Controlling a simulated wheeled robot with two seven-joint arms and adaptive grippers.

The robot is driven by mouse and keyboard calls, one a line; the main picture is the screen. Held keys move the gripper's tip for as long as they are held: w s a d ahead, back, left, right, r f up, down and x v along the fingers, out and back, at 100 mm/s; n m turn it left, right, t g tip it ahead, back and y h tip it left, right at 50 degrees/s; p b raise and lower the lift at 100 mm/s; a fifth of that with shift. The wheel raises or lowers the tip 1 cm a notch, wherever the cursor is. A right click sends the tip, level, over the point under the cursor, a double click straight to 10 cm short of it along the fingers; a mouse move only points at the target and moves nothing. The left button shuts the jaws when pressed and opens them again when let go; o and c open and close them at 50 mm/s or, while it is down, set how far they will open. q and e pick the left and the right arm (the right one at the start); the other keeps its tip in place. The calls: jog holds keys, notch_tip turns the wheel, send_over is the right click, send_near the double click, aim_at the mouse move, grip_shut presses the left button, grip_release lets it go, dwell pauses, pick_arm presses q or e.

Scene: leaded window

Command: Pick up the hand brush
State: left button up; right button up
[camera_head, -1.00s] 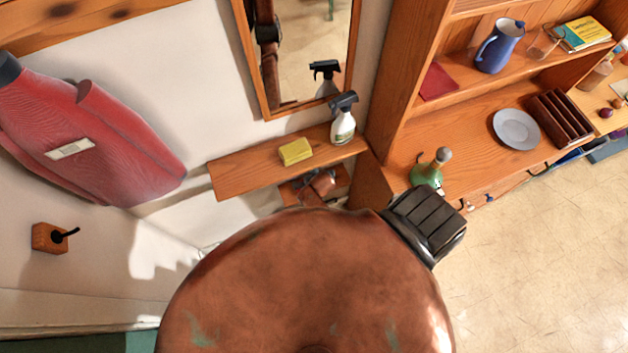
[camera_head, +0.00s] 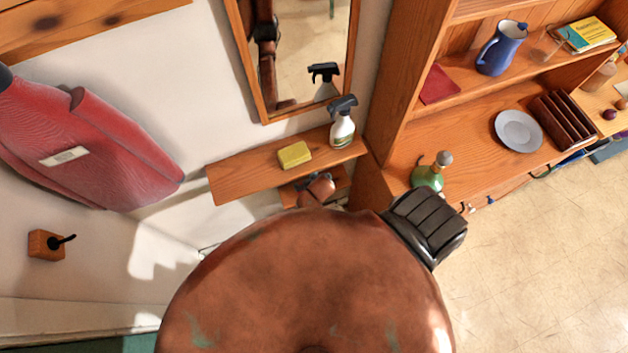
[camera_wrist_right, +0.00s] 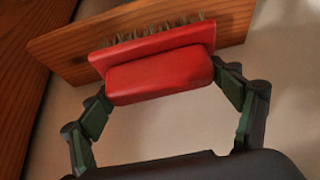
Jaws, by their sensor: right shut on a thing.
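The hand brush (camera_wrist_right: 160,75) is red with pale bristles and shows in the right wrist view. Its bristles point toward a wooden board (camera_wrist_right: 75,45); I cannot tell whether they touch it. My right gripper (camera_wrist_right: 163,92) is shut on the brush, with one dark green finger at each end of the red body. My left gripper is in neither view.
A wooden wall shelf (camera_head: 235,180) holds a yellow sponge (camera_head: 294,154) and a spray bottle (camera_head: 342,125) below a mirror. A green bottle (camera_head: 428,172), a plate (camera_head: 518,130) and a blue jug (camera_head: 501,48) stand on the cabinet at right. The floor at right is clear.

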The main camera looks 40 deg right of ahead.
jog(key=shift+d+r, duration=0.1)
jog(key=shift+r, duration=0.4)
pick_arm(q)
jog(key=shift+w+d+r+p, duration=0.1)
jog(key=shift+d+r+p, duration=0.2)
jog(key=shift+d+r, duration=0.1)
pick_arm(e)
jog(key=s+d+r, duration=0.5)
jog(key=s+r, duration=0.6)
jog(key=s, duration=0.1)
jog(key=shift+s+r, duration=0.2)
jog(key=shift+s, duration=0.2)
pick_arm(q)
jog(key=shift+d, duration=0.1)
